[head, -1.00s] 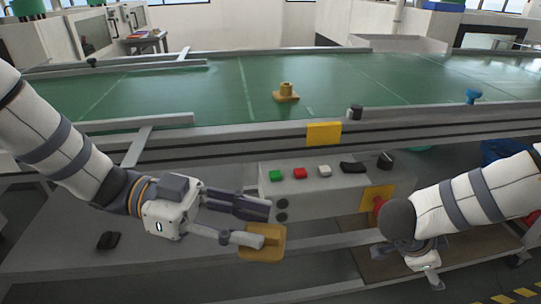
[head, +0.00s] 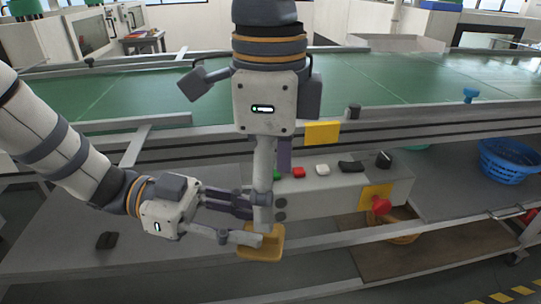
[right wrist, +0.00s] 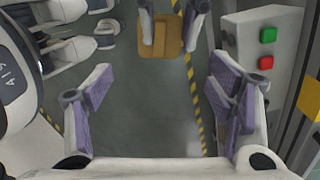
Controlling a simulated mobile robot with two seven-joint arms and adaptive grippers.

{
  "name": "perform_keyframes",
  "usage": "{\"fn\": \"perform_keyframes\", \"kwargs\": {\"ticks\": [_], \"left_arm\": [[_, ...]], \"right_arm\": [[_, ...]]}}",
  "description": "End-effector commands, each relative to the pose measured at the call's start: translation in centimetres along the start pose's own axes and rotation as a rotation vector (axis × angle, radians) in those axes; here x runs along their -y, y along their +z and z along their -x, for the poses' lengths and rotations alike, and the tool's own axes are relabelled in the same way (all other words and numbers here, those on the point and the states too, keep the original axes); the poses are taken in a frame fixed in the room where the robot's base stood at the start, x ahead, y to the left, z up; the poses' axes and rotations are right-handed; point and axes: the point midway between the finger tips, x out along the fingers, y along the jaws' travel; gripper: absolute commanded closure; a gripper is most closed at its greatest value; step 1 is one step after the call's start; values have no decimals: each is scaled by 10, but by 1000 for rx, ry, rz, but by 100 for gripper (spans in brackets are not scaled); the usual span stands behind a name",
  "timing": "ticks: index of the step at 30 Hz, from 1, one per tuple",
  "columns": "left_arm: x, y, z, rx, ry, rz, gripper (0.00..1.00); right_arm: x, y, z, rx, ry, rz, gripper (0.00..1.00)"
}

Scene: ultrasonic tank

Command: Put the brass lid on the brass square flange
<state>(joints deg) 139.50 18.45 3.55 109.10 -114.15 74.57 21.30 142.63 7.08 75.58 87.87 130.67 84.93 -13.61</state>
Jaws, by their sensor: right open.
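The brass lid (head: 270,245), a square yellow-brown piece, is held at the fingertips of my left gripper (head: 256,225), in front of the bench. In the right wrist view the lid (right wrist: 160,38) shows at the top, between the left gripper's two fingers. My right gripper (head: 270,195) points down at the picture's middle, above and close to the lid. It is open and empty, its fingers wide apart in the right wrist view (right wrist: 160,92). The brass square flange is hidden now behind my right arm; earlier it stood on the green belt.
The green conveyor belt (head: 400,80) runs across the back, with a metal rail along its front. A control box (head: 340,190) with a green and a red button sits just right of the grippers. A blue basket (head: 508,160) stands at the right.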

Motion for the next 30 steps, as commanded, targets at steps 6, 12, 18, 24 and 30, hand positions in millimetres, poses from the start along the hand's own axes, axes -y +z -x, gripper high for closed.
{"fn": "perform_keyframes", "kwargs": {"ticks": [6,12,18,24,30], "left_arm": [[0,-1,0,-2,0,-1,100],[0,-1,0,-2,0,-1,100],[0,-1,0,-2,0,-1,100],[0,-1,0,-2,0,-1,100],[1,-2,0,-2,-3,-3,100]], "right_arm": [[0,-1,-53,-2,1,1,25],[1,0,-80,-1,-1,-2,25],[1,0,-85,0,-3,-1,25],[1,0,-85,0,-3,-2,43],[0,0,-85,-1,0,-1,31]]}}
